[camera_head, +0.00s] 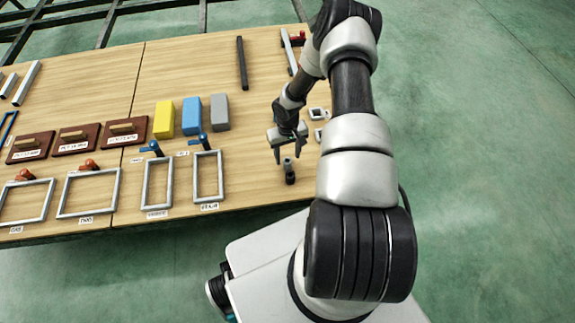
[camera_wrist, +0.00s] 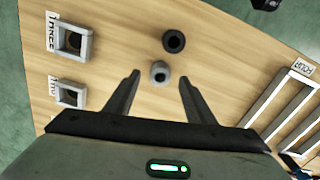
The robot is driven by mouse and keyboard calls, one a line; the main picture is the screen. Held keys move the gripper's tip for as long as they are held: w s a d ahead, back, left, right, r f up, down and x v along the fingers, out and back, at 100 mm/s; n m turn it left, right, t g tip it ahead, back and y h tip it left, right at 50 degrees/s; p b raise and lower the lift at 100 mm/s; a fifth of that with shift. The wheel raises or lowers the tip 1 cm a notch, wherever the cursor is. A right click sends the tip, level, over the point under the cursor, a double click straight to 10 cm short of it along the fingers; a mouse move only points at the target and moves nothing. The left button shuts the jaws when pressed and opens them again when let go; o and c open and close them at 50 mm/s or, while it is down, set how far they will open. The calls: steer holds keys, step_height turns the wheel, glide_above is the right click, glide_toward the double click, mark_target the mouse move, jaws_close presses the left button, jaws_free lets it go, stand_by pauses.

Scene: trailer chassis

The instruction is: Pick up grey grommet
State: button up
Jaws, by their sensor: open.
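The grey grommet (camera_wrist: 160,72) stands on the wooden table in the wrist view, a small round ring with a dark hole. It lies between and slightly beyond the fingertips of my gripper (camera_wrist: 158,80). The fingers are apart and nothing is held. In the head view the grey grommet (camera_head: 288,163) shows small just below my gripper (camera_head: 287,150), close to the table's front edge. A black grommet (camera_wrist: 174,41) stands beside it, a little apart. I cannot tell the exact height of the fingers above the table.
Two square grey frames (camera_wrist: 88,42) with labels lie left in the wrist view. Rectangular frames (camera_head: 208,176) lie left of my gripper in the head view. Yellow, blue and grey blocks (camera_head: 192,116) stand farther back. Bare wood surrounds the grommets.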

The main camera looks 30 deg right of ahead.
step_height(320, 180, down, 2)
steer(key=shift+f, duration=0.1)
steer(key=c, duration=1.2)
steer(key=shift+o, duration=0.2)
